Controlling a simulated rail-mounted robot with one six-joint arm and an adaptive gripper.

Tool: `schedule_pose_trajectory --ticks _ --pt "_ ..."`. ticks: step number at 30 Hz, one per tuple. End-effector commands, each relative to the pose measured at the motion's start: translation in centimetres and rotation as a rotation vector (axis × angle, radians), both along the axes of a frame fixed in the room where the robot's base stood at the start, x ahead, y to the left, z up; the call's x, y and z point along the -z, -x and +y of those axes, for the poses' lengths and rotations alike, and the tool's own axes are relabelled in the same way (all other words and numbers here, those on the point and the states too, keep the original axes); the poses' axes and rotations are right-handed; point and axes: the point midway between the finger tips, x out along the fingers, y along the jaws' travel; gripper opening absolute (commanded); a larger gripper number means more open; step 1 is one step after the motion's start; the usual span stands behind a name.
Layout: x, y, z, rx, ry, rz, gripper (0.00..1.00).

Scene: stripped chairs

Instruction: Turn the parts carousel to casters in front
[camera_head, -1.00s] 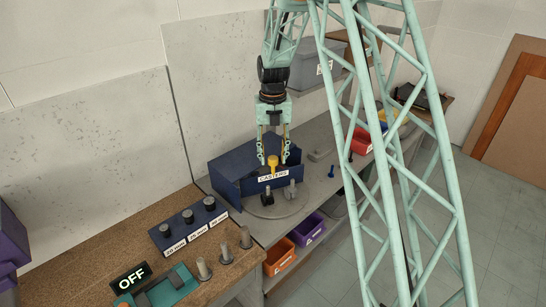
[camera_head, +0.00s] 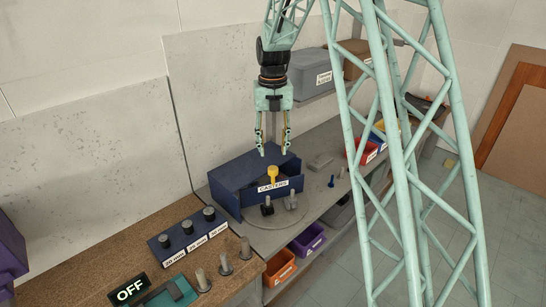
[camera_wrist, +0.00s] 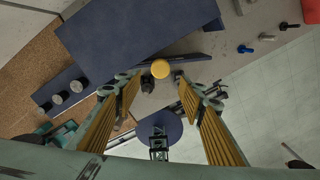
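The parts carousel is a dark blue divided box (camera_head: 232,178) on a round grey turntable plate (camera_head: 262,224). Its front panel carries a white label reading CASTERS (camera_head: 272,186), facing the front of the bench. A yellow knob (camera_head: 272,172) stands up at that panel; it also shows in the wrist view (camera_wrist: 160,69). Two casters, one dark (camera_head: 267,206) and one grey (camera_head: 291,200), stand on the plate in front of the label. My gripper (camera_head: 273,148) is open and empty, pointing down above the knob, its fingers apart and not touching it.
At the left a brown bench top holds a block with black knobs (camera_head: 188,232), several grey pegs and an OFF sign (camera_head: 128,291). Orange (camera_head: 279,268) and purple (camera_head: 307,240) bins sit below the bench edge. A grey bin (camera_head: 313,75) is on the shelf behind.

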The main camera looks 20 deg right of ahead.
Motion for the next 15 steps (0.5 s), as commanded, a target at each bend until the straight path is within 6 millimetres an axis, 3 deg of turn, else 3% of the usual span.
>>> schedule_pose_trajectory --ticks 6,15 --pt "-2.4 -0.1 0.0 0.000 0.000 -0.001 0.37" --pt "-3.3 0.0 0.0 0.000 0.000 0.000 0.37"
